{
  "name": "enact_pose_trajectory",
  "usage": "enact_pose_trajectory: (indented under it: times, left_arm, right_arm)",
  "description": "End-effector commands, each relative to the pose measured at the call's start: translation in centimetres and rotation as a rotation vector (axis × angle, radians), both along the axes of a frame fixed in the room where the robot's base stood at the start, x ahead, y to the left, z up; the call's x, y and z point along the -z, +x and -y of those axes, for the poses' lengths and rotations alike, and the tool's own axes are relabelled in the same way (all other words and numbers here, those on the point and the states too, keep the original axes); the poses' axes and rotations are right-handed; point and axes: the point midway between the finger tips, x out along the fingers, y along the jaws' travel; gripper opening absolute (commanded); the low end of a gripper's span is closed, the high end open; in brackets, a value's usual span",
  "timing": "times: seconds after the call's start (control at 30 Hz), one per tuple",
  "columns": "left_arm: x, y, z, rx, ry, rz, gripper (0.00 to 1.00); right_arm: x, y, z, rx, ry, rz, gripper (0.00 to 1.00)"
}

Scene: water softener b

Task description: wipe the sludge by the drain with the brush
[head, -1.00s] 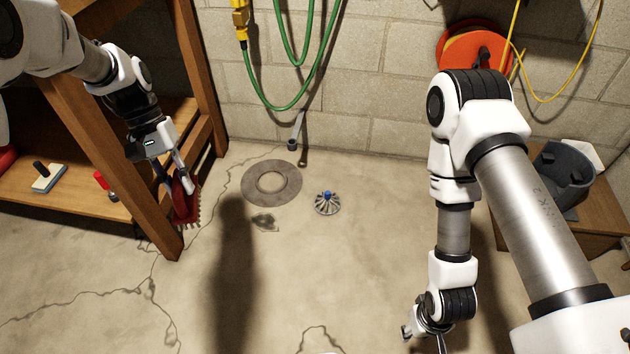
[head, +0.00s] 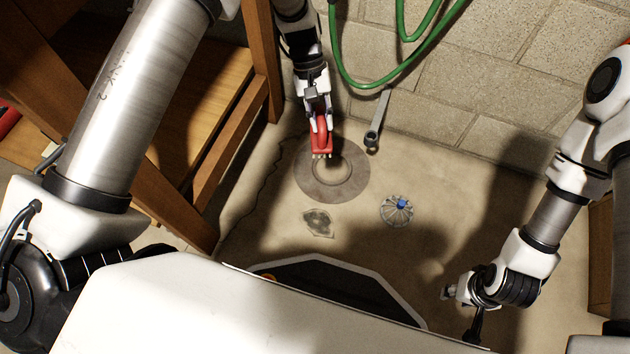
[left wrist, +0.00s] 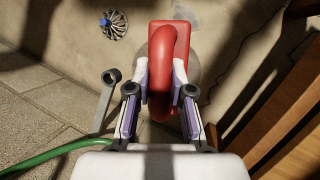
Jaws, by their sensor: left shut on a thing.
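The red brush (head: 321,140) is held in my left gripper (head: 319,118), bristles down, over the back left part of the round drain plate (head: 350,188). I cannot tell if the bristles touch it. In the left wrist view the gripper (left wrist: 159,90) is shut on the brush's red handle (left wrist: 163,75). A dark, shiny sludge patch (head: 318,222) lies on the floor just in front of the drain, apart from the brush. My right gripper (head: 462,305) is low at the right; its fingers are too small and dark to read.
A finned strainer with a blue knob (head: 397,210) sits on the floor right of the sludge. A grey wrench (head: 376,125) leans against the block wall. A green hose (head: 375,86) hangs there. A wooden shelf (head: 205,170) stands close on the left.

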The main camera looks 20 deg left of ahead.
Motion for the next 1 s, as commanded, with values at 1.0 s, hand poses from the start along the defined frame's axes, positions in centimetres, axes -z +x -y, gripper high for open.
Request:
enact_pose_trajectory:
  times: [1.0]
  left_arm:
    - [28.6, -5.7, 0.7, -0.386, -0.001, 0.0, 0.0]
  right_arm:
    - [12.6, 0.4, 0.2, 0.01, -0.003, 0.012, 0.4]
